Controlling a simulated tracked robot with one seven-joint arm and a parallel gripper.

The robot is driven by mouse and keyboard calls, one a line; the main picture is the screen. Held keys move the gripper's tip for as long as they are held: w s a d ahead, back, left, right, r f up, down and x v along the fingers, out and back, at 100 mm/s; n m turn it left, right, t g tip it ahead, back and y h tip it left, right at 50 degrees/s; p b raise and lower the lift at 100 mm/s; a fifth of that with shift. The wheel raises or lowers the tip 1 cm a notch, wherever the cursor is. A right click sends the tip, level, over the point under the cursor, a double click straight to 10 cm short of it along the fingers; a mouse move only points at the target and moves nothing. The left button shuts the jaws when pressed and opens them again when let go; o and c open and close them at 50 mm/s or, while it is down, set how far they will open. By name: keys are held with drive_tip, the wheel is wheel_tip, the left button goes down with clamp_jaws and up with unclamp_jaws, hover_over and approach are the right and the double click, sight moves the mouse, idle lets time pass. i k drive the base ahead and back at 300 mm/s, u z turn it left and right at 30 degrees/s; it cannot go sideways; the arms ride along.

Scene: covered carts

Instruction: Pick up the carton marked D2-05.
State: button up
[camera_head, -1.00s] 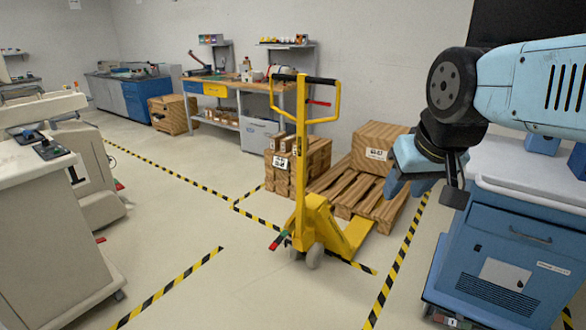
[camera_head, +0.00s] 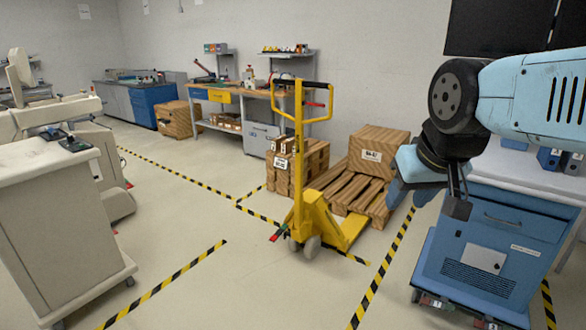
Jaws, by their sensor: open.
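No carton in the head view can be read as D2-05. One brown carton (camera_head: 377,152) with a white label sits on the wooden pallet (camera_head: 349,190), and its print is too small to read surely. Stacked brown cartons (camera_head: 312,165) stand left of the pallet, with a white label on the front. My gripper (camera_head: 428,195) is at the right, open and empty, its fingers pointing down. In the picture it overlaps the pallet's right edge and the blue cart, with no contact that I can make out.
A yellow pallet jack (camera_head: 318,212) stands in front of the pallet. A blue cart (camera_head: 488,252) is at the right and a beige cart (camera_head: 65,225) at the left. A workbench (camera_head: 240,108) lines the back wall.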

sight(287, 145)
drive_tip(key=u, duration=0.15)
drive_tip(key=i, duration=0.9)
drive_tip(key=z, duration=0.2)
drive_tip(key=k, duration=0.9)
drive_tip(key=u, duration=0.25)
drive_tip(key=i, duration=0.9)
drive_tip(key=z, duration=0.1)
